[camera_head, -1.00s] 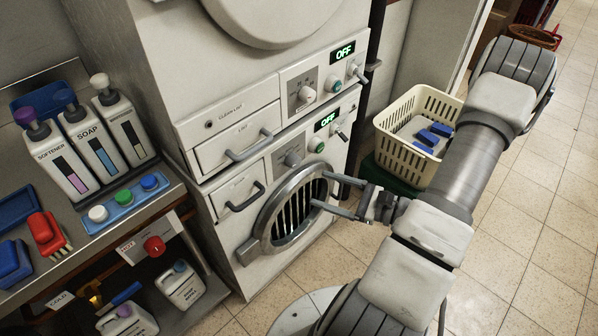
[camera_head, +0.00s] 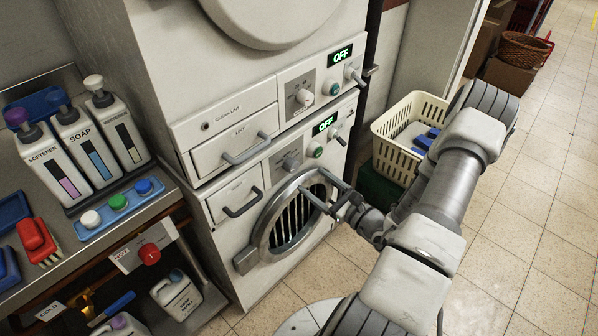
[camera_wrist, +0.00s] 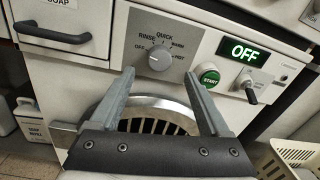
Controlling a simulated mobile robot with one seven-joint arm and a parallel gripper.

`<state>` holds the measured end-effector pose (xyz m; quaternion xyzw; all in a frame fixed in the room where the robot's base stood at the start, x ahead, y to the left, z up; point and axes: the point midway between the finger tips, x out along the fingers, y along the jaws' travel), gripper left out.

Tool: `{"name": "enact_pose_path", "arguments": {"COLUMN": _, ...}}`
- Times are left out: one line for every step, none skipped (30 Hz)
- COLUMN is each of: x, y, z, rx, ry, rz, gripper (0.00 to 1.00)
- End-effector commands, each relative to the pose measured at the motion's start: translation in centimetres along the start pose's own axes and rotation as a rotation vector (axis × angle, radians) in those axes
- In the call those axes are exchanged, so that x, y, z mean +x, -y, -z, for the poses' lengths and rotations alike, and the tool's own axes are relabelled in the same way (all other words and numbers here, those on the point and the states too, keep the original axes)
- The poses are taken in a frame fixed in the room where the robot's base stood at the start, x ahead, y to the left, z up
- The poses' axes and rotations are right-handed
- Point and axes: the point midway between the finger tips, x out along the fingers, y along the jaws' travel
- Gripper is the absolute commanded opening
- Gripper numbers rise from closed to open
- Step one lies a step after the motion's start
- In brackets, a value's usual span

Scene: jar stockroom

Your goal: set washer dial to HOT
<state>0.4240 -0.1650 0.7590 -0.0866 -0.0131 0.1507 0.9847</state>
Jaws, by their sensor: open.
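In the head view the dial (camera_head: 292,163) sits above the round door. The washer display (camera_wrist: 244,52) reads OFF. My gripper (camera_wrist: 158,74) is open and empty, its fingers below the dial with the dial between their tips in the picture; contact is not visible. In the head view my gripper (camera_head: 316,181) is in front of the door's upper rim.
A green START button (camera_wrist: 209,74) and a lever switch (camera_wrist: 251,90) are right of the dial. A detergent drawer handle (camera_wrist: 53,33) is left. The dryer panel above has its own dial (camera_head: 304,96). A cream basket (camera_head: 395,150) stands right; open floor lies beyond my arm.

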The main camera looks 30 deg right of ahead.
Motion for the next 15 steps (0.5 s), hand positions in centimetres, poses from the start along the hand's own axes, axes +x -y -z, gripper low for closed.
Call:
{"name": "enact_pose_path", "arguments": {"x": 1.2, "y": -0.1, "z": 0.0, "rx": 0.0, "ry": 0.003, "rz": -0.003, "gripper": 0.8}}
{"name": "enact_pose_path", "arguments": {"x": 1.8, "y": -0.1, "z": 0.0, "rx": -0.001, "ry": 0.003, "rz": -0.003, "gripper": 0.8}}
{"name": "enact_pose_path", "arguments": {"x": 2.6, "y": -0.1, "z": 0.0, "rx": -0.001, "ry": 0.003, "rz": -0.003, "gripper": 0.8}}
{"name": "enact_pose_path", "arguments": {"x": 3.1, "y": -0.1, "z": 0.0, "rx": -0.001, "ry": 0.002, "rz": -0.004, "gripper": 0.8}}
{"name": "enact_pose_path", "arguments": {"x": 3.6, "y": -0.1, "z": 0.0, "rx": 0.0, "ry": 0.002, "rz": -0.002, "gripper": 0.8}}
{"name": "enact_pose_path", "arguments": {"x": 4.3, "y": -0.1, "z": 0.0, "rx": 0.0, "ry": 0.003, "rz": -0.003, "gripper": 0.8}}
{"name": "enact_pose_path", "arguments": {"x": 4.7, "y": -0.1, "z": 0.0, "rx": -0.001, "ry": 0.003, "rz": -0.003, "gripper": 0.8}}
{"name": "enact_pose_path", "arguments": {"x": 5.0, "y": 0.0, "z": 0.0, "rx": -0.002, "ry": 0.001, "rz": -0.002, "gripper": 0.8}}
{"name": "enact_pose_path", "arguments": {"x": 5.5, "y": 0.0, "z": 0.0, "rx": -0.002, "ry": 0.001, "rz": -0.002, "gripper": 0.8}}
{"name": "enact_pose_path", "arguments": {"x": 5.7, "y": 0.0, "z": 0.0, "rx": -0.001, "ry": 0.001, "rz": -0.002, "gripper": 0.8}}
{"name": "enact_pose_path", "arguments": {"x": 6.0, "y": 0.0, "z": 0.0, "rx": -0.001, "ry": 0.001, "rz": -0.001, "gripper": 0.8}}
{"name": "enact_pose_path", "arguments": {"x": 6.2, "y": 0.0, "z": 0.0, "rx": 0.0, "ry": 0.001, "rz": -0.001, "gripper": 0.8}}
{"name": "enact_pose_path", "arguments": {"x": 6.4, "y": 0.0, "z": 0.0, "rx": 0.0, "ry": 0.001, "rz": -0.001, "gripper": 0.8}}
{"name": "enact_pose_path", "arguments": {"x": 6.5, "y": 0.0, "z": -0.1, "rx": 0.0, "ry": 0.001, "rz": -0.001, "gripper": 0.8}}
{"name": "enact_pose_path", "arguments": {"x": 6.6, "y": 0.0, "z": -0.1, "rx": 0.0, "ry": 0.001, "rz": -0.001, "gripper": 0.8}}
